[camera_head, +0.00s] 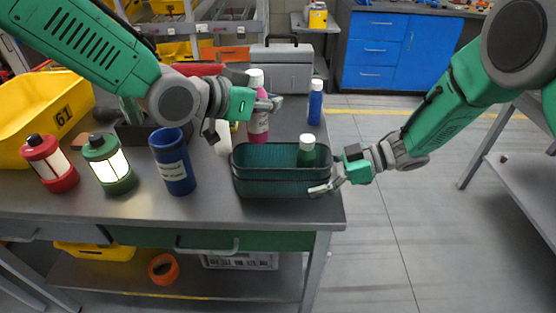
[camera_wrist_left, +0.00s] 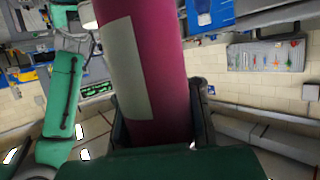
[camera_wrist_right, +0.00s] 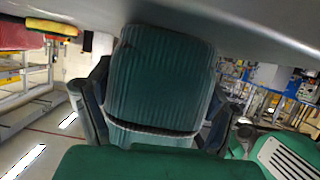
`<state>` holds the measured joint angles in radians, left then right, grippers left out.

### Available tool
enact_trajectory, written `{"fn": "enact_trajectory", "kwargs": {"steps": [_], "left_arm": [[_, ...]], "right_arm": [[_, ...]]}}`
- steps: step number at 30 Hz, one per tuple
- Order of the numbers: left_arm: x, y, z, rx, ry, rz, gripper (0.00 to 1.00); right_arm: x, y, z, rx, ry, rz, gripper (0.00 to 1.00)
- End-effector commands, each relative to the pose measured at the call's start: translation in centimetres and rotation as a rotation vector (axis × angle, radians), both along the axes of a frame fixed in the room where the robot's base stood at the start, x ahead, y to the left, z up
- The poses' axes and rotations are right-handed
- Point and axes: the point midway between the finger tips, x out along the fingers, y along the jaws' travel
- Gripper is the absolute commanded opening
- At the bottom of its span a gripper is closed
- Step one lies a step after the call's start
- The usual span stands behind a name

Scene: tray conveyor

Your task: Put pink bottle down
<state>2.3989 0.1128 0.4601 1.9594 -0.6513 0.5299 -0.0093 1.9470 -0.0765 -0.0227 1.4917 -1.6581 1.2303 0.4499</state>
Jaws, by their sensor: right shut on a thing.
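The pink bottle (camera_head: 259,122) with a white cap is upright behind the green bin (camera_head: 265,185) in the head view. Its lower end is hidden by the bin, so I cannot tell whether it touches the table. My left gripper (camera_head: 246,119) has its fingers spread around the bottle. The left wrist view shows the pink bottle (camera_wrist_left: 158,70) with its pale label between the open fingers. My right gripper (camera_head: 328,182) is shut on the right end of the green bin. The bin's ribbed wall (camera_wrist_right: 160,80) fills the space between the fingers in the right wrist view.
A green bottle (camera_head: 306,150) stands in the bin. A blue bottle (camera_head: 315,102) stands behind it. A grey case (camera_head: 281,72) is at the back.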

Motion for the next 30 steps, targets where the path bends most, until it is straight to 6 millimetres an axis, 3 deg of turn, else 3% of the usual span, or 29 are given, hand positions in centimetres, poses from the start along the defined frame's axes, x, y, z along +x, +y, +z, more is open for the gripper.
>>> {"fn": "enact_trajectory", "kwargs": {"steps": [3, 17, 30], "left_arm": [[-0.1, 0.0, -2.6, 0.001, 0.005, 0.0, 0.0], [-0.1, 0.0, -7.6, 0.0, 0.002, -0.001, 0.0], [-0.1, 0.0, -8.3, -0.001, 0.001, 0.001, 0.0]], "right_arm": [[-0.3, 0.0, -0.5, -0.006, 0.007, 0.004, 0.42], [-0.4, 0.0, -0.6, -0.007, 0.009, 0.005, 0.42], [-0.4, 0.0, -0.6, -0.009, 0.009, 0.006, 0.42]]}}
